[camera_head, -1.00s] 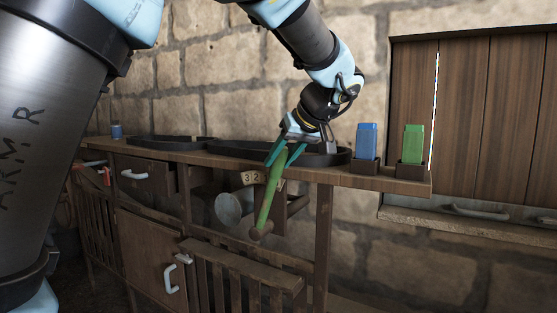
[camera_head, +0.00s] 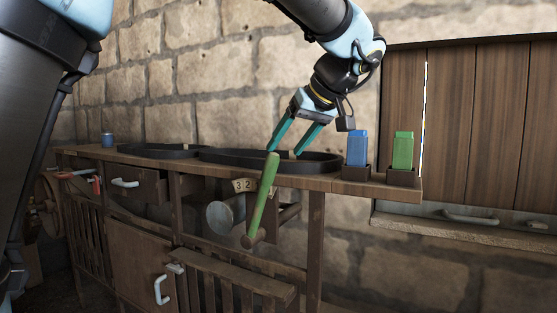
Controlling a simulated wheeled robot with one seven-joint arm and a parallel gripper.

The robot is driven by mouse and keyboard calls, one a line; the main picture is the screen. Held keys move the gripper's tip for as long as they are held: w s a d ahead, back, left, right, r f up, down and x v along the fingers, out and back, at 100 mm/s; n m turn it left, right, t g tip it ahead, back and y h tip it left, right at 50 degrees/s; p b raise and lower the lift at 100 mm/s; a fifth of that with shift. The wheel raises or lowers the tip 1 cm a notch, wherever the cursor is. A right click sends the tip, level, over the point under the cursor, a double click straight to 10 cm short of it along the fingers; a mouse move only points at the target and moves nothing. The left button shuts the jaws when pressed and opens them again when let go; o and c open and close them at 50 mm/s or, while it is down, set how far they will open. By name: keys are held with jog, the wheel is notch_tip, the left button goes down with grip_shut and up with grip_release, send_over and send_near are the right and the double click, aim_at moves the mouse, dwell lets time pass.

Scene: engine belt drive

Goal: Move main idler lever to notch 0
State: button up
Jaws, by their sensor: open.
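The green lever (camera_head: 263,195) stands tilted under the front edge of the bench, its top leaning right and its foot on a brown pivot. A small plate with the numbers 3 and 2 (camera_head: 243,185) shows just left of the lever; a 0 mark cannot be made out. The fingers look apart from the lever, though the exact gap in depth cannot be told.
Black belts (camera_head: 225,158) lie on the bench top (camera_head: 327,182). A blue block (camera_head: 357,147) and a green block (camera_head: 403,150) stand in holders at the right end. A grey cylinder (camera_head: 222,214) sits under the bench beside the lever. A partly open drawer (camera_head: 135,183) is at left.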

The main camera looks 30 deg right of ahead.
jog(key=shift+v, duration=1.55)
